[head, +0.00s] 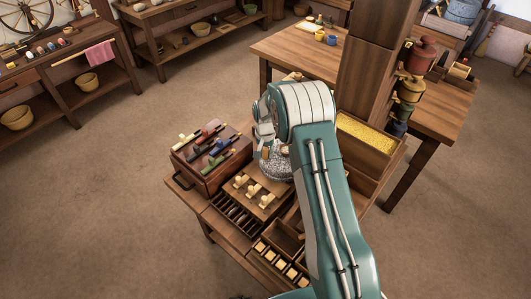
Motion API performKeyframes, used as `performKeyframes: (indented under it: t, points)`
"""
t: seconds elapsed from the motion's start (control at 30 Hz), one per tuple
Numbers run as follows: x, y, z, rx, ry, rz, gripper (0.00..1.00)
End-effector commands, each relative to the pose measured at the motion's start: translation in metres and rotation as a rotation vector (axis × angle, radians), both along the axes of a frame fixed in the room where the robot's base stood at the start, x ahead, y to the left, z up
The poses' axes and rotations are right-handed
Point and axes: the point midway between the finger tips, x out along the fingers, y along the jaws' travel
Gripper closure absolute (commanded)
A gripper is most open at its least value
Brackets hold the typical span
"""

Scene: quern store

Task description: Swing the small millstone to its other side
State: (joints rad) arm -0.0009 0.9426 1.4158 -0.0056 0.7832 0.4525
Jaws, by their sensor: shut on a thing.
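The small millstone (271,170) is a round, speckled grey stone on the work table, below my gripper and partly hidden by my arm. My gripper (263,150) is over the stone's far left part, pointing down. It is shut on what looks like the millstone's small wooden handle, of which only a little shows. The right side of the stone is hidden behind my arm.
A wooden box with coloured-handled tools (211,148) stands close left of the stone. A board with pale knobs (254,194) lies in front. A yellow grain bin (368,133) and a thick wooden post (372,70) stand right. Open floor (100,200) lies left.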

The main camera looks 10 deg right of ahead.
Motion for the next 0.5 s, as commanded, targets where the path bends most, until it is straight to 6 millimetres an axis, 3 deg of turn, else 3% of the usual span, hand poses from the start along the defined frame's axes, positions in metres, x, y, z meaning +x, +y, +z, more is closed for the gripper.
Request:
performKeyframes:
  t: [0.27, 0.5]
  points:
    - [-0.005, 0.001, -0.001, 0.000, 0.003, 0.063, 1.00]
    - [-0.016, -0.001, -0.002, 0.001, 0.004, 0.223, 1.00]
